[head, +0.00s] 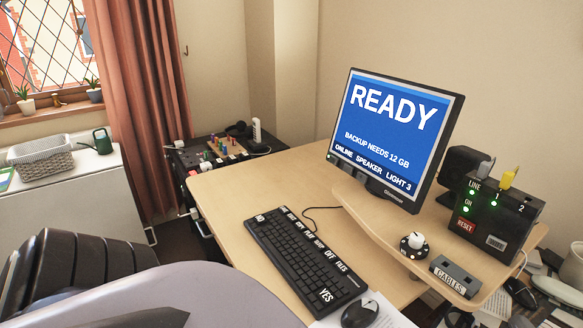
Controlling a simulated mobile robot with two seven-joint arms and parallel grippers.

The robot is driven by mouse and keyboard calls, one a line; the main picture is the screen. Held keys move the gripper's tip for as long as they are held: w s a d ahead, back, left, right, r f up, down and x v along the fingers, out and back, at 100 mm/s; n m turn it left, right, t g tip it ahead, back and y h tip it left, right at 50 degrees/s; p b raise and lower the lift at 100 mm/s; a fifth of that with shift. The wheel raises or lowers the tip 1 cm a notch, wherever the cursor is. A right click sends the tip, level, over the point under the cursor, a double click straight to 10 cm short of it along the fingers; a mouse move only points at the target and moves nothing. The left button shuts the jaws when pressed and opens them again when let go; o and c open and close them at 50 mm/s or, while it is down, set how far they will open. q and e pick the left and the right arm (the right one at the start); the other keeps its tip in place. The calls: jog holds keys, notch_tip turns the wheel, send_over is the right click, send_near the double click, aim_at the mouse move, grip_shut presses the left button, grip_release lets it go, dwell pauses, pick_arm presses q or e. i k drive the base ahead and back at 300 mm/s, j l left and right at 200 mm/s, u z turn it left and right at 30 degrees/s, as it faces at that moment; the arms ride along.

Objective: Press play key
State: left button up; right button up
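A black keyboard (303,262) lies at a slant on the light wooden desk (232,198). Several of its keys along the far edge carry white labels, among them OFF and FILES. A large YES key (326,295) is at its near end. The monitor (393,135) behind shows a blue screen with READY, BACKUP NEEDS 12 GB, ONLINE, SPEAKER and LIGHT 3. Neither of my grippers can be made out in the head view.
A black mouse (360,313) lies beside the keyboard. On the raised shelf (375,222) stand a white-topped knob (415,241), a CABLES box (455,275) and a black box (495,220) with green lights and a RESET button. The desk left of the keyboard is clear.

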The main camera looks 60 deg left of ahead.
aim_at(311, 237)
jog(key=u, duration=1.65)
